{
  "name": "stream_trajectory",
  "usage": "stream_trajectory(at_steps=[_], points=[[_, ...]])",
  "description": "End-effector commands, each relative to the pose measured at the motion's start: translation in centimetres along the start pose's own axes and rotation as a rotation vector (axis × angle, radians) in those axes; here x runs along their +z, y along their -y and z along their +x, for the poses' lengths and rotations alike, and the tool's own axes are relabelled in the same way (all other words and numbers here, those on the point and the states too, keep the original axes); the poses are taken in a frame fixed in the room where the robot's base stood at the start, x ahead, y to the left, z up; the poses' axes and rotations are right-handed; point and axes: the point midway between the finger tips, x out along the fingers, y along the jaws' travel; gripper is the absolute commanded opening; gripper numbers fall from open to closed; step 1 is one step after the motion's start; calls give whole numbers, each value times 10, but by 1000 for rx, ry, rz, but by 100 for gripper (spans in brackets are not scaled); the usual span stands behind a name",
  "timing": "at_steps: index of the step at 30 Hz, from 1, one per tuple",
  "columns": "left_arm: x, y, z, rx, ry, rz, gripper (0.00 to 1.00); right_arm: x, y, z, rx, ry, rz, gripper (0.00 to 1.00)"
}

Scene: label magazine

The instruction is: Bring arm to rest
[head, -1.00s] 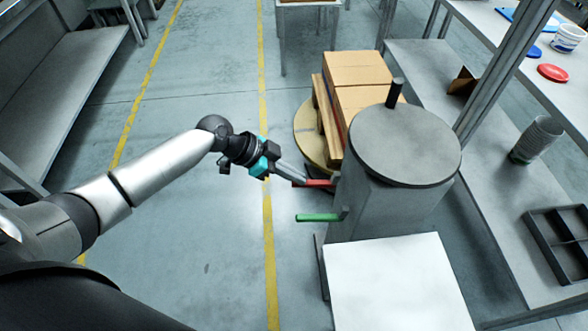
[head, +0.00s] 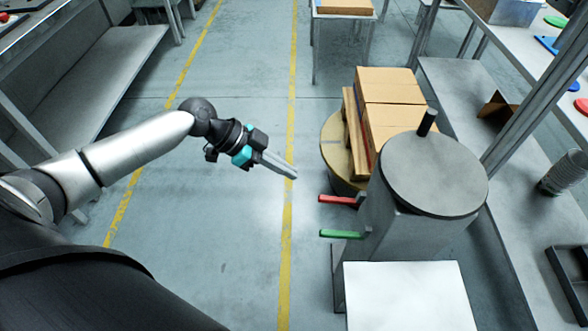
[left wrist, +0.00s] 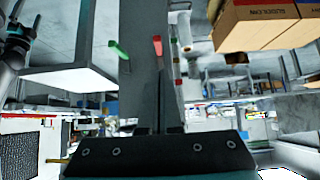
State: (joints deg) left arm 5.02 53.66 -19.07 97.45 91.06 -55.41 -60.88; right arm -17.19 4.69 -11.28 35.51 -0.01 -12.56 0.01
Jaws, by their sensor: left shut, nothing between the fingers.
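My left gripper (head: 293,174) is shut and empty in the head view, in the air over the yellow floor line. It is apart from the grey machine (head: 392,237) to its right, which has a round lid and two levers. The red lever (head: 338,199) is closest to the fingertips, with a clear gap. The green lever (head: 342,234) is below it in the picture. In the left wrist view, the red lever (left wrist: 158,46) shows beyond the fingers, and the green lever (left wrist: 119,50) is left of it. My right gripper is not in view.
Cartons (head: 388,87) stand on a pallet on a round turntable (head: 332,150) behind the machine. A white-topped surface (head: 408,298) is in front of it. A shelf bench (head: 100,95) stands at the left and a workbench (head: 470,110) at the right. The floor around my left arm is clear.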

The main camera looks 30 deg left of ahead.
Motion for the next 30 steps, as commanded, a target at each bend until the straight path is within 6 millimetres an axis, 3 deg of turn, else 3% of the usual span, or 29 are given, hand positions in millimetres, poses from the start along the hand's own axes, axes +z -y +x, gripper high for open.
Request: stream_trajectory(at_steps=[13,17,20,24,26,30], points=[[0,0,0,-1,0,0,0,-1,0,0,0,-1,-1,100],[14,5,8,-32,18,-45,0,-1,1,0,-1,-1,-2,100],[49,14,25,-102,63,-147,0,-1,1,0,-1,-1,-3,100],[128,16,57,-242,171,-351,0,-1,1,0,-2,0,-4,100],[165,7,70,-298,224,-433,0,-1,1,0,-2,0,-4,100],[244,-35,99,-401,348,-591,0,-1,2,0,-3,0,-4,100]])
